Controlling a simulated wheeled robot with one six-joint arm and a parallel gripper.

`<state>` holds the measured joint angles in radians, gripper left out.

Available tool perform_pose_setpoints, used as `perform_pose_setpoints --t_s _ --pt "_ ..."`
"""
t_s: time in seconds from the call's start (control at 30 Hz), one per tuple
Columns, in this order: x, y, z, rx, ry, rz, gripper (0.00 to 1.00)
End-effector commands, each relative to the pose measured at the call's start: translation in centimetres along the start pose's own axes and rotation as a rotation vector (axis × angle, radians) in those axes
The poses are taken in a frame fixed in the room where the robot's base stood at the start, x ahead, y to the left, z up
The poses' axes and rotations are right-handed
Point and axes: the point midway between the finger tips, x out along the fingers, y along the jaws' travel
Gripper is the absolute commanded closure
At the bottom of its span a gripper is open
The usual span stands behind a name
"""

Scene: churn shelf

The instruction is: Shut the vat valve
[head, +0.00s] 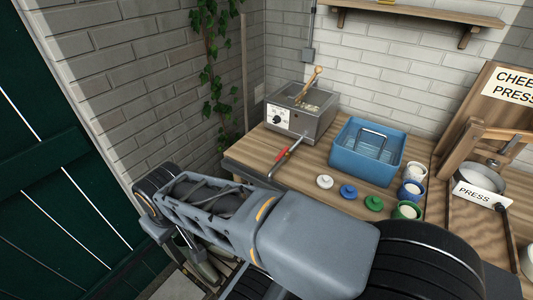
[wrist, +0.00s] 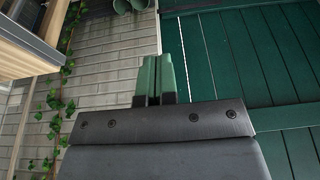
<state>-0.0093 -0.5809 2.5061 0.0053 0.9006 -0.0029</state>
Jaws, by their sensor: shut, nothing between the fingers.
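The vat (head: 302,112) is a steel box with a white front panel, a black knob and a wooden paddle in it. It stands at the back left of the wooden bench. The vat valve (head: 282,153) has a red handle on a grey pipe that slants from the vat's front over the bench. My gripper shows in the wrist view (wrist: 153,77), its two green fingers side by side, shut and empty. It touches nothing there, and the valve is not in that view. In the head view I cannot make out the fingers; my arm crosses the foreground, below the valve.
A blue tub (head: 366,150) stands right of the vat. Several small coloured lids and pots sit in front of it. A cheese press (head: 481,182) is at the right. Ivy (head: 212,60) hangs on the brick wall. A dark green plank door (head: 55,170) is at the left.

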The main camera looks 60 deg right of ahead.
Motion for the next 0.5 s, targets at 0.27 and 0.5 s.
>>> perform_pose_setpoints --t_s 0.27,0.5 --pt "-0.7 2.8 -2.9 0.149 -0.054 0.074 1.00" --pt "-0.7 13.8 -9.4 0.620 -0.187 0.336 1.00"
